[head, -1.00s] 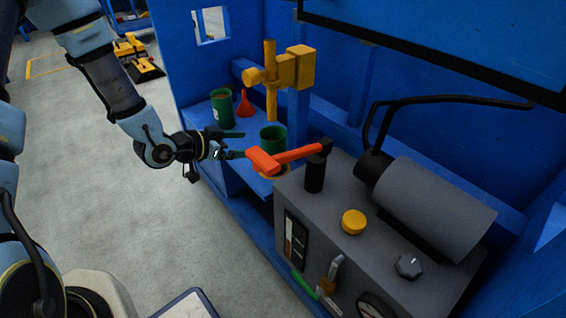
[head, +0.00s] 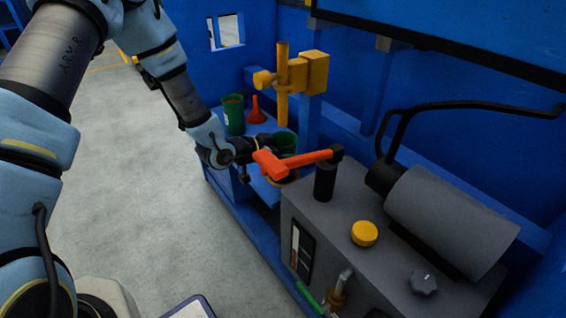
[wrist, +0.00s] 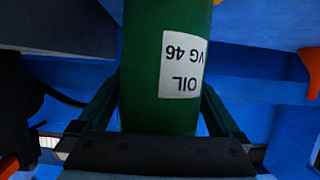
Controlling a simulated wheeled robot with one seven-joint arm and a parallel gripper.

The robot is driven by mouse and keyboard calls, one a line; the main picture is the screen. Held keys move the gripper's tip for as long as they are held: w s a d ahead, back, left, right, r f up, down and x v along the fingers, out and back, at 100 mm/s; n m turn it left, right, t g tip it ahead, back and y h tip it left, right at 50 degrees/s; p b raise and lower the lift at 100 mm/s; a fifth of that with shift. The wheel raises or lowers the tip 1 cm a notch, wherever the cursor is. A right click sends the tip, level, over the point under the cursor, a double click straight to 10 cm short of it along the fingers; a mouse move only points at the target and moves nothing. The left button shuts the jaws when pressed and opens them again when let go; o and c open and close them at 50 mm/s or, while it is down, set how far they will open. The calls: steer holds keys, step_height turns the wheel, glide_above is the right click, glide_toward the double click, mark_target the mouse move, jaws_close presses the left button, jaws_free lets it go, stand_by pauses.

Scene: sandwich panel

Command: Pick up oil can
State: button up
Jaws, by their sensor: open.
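A green oil can (head: 285,144) stands on the blue shelf behind the red-orange lever. In the wrist view the green can (wrist: 160,70) fills the middle, its white label reading "OIL VG 46" upside down. My gripper (wrist: 158,98) is open, with one dark finger on each side of the can. I cannot tell whether the fingers touch it. In the head view my wrist reaches the can from the left, and the fingertips are partly hidden. A second green can (head: 233,115) stands farther back on the shelf.
The red-orange lever (head: 290,162) lies close in front of the can. A red funnel (head: 257,112) stands beside the second can. A yellow post fixture (head: 283,85) rises behind. The grey machine (head: 350,215) fills the right. Open floor lies left.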

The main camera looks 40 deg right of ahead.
steer(key=shift+c, duration=0.2)
steer(key=c, duration=1.5)
steer(key=shift+d, duration=0.1)
jaws_close()
steer(key=shift+r, duration=0.1)
